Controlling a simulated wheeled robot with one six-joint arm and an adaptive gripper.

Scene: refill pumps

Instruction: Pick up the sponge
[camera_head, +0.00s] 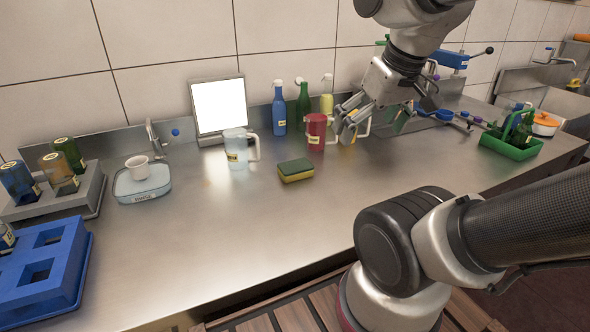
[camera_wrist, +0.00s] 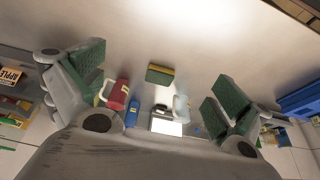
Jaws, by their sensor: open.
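The sponge (camera_head: 296,170) is a small block, green on top and yellow below. It lies flat on the steel counter, in front of the pitchers. It also shows in the wrist view (camera_wrist: 160,75), centred between my fingers and farther off. My gripper (camera_head: 349,112) is above the counter at the upper right of the sponge, near the red pitcher. In the wrist view my gripper (camera_wrist: 158,95) has its two green-padded fingers spread wide, with nothing between the pads.
A clear pitcher (camera_head: 238,150) stands left of the sponge and a red pitcher (camera_head: 317,131) behind it. Bottles (camera_head: 279,108) and a white screen (camera_head: 218,106) stand along the wall. The counter front is clear.

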